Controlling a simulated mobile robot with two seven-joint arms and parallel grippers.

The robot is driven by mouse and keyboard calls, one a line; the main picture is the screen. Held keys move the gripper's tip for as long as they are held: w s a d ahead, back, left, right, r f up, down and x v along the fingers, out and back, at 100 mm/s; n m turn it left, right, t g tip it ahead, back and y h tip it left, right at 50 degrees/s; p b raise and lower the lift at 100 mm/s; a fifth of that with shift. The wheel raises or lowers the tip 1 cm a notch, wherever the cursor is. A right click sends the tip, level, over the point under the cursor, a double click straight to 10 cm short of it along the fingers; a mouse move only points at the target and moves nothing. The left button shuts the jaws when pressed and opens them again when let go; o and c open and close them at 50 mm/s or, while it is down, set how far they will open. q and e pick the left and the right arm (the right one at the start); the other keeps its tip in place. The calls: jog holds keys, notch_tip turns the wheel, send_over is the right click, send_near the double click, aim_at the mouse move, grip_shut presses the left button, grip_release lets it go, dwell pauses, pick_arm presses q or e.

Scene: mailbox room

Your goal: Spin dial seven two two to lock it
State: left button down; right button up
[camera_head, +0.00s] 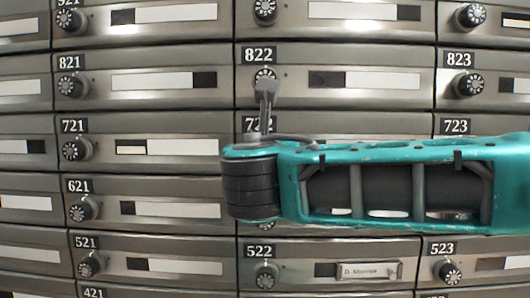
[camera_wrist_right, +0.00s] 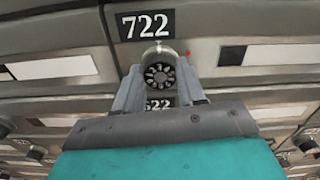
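The box labelled 722 (camera_wrist_right: 147,24) has a round dial (camera_wrist_right: 158,74) with a black, numbered face and a silver collar. In the right wrist view, the two grey fingers of my right gripper (camera_wrist_right: 159,85) stand apart, one on each side of this dial. Whether they touch it cannot be told. A small red mark shows just right of the dial. In the head view, my teal right arm comes in from the right and hides the 722 dial and most of its box front. My left gripper is not in view.
Rows of metal boxes with similar dials fill the wall. The 822 dial (camera_head: 265,76) is above, the 721 dial (camera_head: 77,148) to the left, and the 522 dial (camera_head: 266,277) below. The 622 label (camera_wrist_right: 159,103) shows between my fingers in the wrist view.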

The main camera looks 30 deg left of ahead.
jog(key=c, duration=0.5)
jog(key=shift+m, duration=0.5)
